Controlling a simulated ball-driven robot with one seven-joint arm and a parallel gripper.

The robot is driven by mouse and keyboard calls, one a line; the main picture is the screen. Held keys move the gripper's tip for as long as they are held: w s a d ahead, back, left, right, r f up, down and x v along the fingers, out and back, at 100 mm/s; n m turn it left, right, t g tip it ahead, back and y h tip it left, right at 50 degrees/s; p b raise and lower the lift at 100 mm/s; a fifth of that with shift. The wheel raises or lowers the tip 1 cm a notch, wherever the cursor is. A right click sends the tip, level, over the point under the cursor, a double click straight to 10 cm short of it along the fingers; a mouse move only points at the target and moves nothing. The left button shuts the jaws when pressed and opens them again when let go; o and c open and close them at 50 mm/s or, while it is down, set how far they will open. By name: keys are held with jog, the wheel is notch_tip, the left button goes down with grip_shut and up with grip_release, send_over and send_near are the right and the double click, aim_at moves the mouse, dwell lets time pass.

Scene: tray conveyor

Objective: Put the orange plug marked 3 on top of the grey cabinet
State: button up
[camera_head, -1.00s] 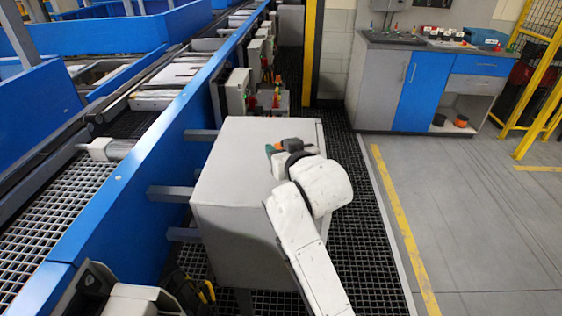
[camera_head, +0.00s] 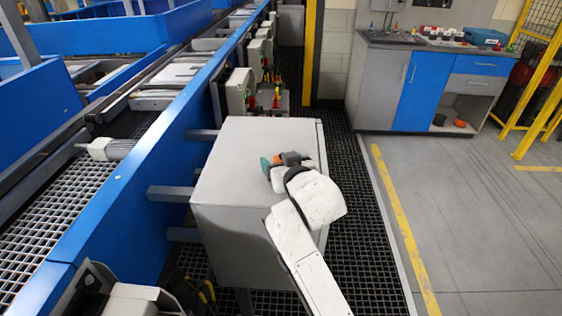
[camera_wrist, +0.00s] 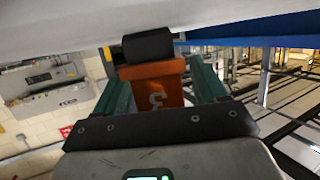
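The orange plug marked 3 (camera_wrist: 158,85) is between the green fingers of my gripper (camera_wrist: 153,90) in the wrist view, its number facing the camera and its black end up against a pale surface in the picture. In the head view my gripper (camera_head: 268,164) is over the top of the grey cabinet (camera_head: 240,150), low and near its right side. A bit of the orange plug (camera_head: 278,159) shows beside the green finger. I cannot tell whether the plug touches the cabinet top. My arm hides part of the cabinet.
A blue conveyor side (camera_head: 130,190) runs along the left of the cabinet, with grey bars between. Grey boxes with coloured buttons (camera_head: 240,92) stand behind it. A workbench (camera_head: 425,90) stands at the back right. The left part of the cabinet top is clear.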

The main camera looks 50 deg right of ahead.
jog(key=shift+r, duration=0.1)
jog(key=shift+s+r, duration=0.1)
jog(key=v, duration=1.2)
jog(key=shift+b, duration=0.45)
